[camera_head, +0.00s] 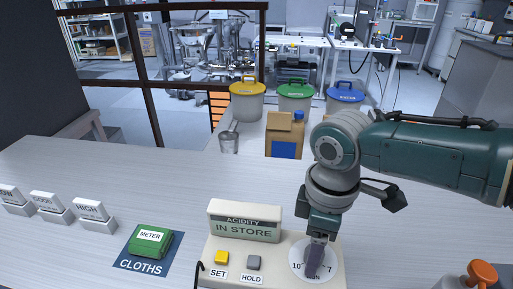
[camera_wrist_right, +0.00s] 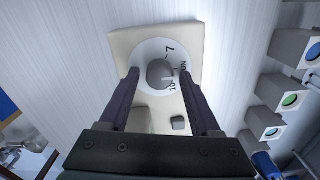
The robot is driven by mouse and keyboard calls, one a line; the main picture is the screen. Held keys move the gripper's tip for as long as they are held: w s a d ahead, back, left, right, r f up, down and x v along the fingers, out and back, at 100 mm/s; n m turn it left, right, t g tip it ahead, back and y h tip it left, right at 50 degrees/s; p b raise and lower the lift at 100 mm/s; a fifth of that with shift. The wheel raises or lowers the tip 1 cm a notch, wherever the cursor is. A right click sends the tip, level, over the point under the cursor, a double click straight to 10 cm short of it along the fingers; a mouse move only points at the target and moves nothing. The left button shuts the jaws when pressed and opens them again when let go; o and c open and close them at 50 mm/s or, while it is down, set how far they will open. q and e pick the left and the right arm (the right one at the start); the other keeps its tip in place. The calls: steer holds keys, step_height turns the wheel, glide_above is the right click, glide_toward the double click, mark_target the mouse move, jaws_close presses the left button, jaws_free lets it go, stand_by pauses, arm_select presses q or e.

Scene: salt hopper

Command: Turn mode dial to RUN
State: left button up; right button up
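The mode dial is a pale round disc (camera_head: 298,255) on the right of a cream meter box, marked 10 and 7, with lettering between that I cannot read fully. In the right wrist view a grey round knob (camera_wrist_right: 160,73) sits at the disc's centre. My right gripper (camera_head: 316,262) points down over the dial and hides its middle in the head view. In the wrist view its two dark fingers stand on either side of the knob, with a gap showing on each side. The box display (camera_head: 244,222) reads ACIDITY, IN STORE. My left gripper is not in view.
A yellow SET button (camera_head: 221,257) and a grey HOLD button (camera_head: 253,262) are left of the dial. A green METER cloth (camera_head: 150,241) lies on a blue mat. White label blocks (camera_head: 93,216) stand at left. An orange-topped bottle (camera_head: 482,274) is at right.

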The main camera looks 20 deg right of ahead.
steer(key=shift+o, duration=0.4)
steer(key=shift+r, duration=0.1)
step_height(320, 180, up, 8)
steer(key=shift+r+p, duration=0.25)
steer(key=shift+p, duration=0.7)
steer(key=shift+r, duration=0.6)
steer(key=shift+s+a, duration=0.1)
